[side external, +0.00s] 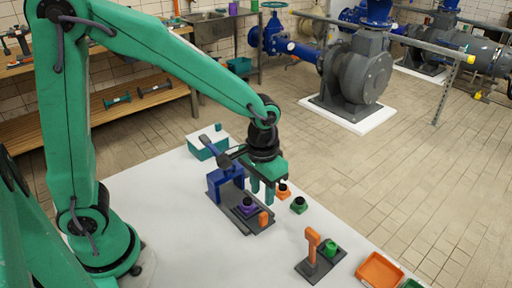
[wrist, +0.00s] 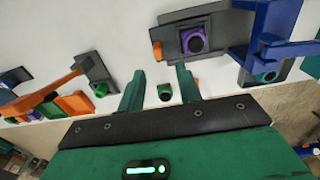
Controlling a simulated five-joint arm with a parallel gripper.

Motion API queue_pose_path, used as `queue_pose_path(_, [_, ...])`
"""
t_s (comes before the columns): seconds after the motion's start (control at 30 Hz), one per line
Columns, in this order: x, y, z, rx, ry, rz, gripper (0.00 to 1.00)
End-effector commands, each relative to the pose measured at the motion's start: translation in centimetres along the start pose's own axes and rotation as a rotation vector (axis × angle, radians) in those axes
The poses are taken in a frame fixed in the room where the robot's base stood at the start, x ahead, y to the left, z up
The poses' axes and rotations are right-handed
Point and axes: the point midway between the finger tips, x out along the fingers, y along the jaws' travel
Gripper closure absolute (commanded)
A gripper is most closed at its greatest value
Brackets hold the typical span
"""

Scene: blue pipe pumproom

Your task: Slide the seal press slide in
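The seal press has a blue frame (side external: 222,181) on a dark grey base, and its blue frame also shows at the right of the wrist view (wrist: 276,30). Its grey slide (side external: 239,216) sticks out from under the frame. A purple ring (side external: 248,205) sits on the slide, and an orange handle (side external: 263,219) stands at its outer end. In the wrist view the purple ring (wrist: 193,40) and orange handle (wrist: 157,51) lie beyond the fingertips. My gripper (side external: 263,192) is open and empty, pointing down above the table beside the slide. Its fingers (wrist: 160,72) are apart.
A grey stand with an orange post (side external: 312,245) holds a green part. An orange tray (side external: 380,271) is at the table's front, and a teal box (side external: 207,147) behind the press.

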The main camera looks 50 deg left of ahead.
Motion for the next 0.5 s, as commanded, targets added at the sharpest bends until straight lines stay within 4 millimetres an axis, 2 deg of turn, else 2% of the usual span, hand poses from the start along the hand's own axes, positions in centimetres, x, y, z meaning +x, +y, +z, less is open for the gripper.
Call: queue_pose_path(0.5, [1.4,0.4,-0.1,-0.001,-0.015,-0.005,0.65])
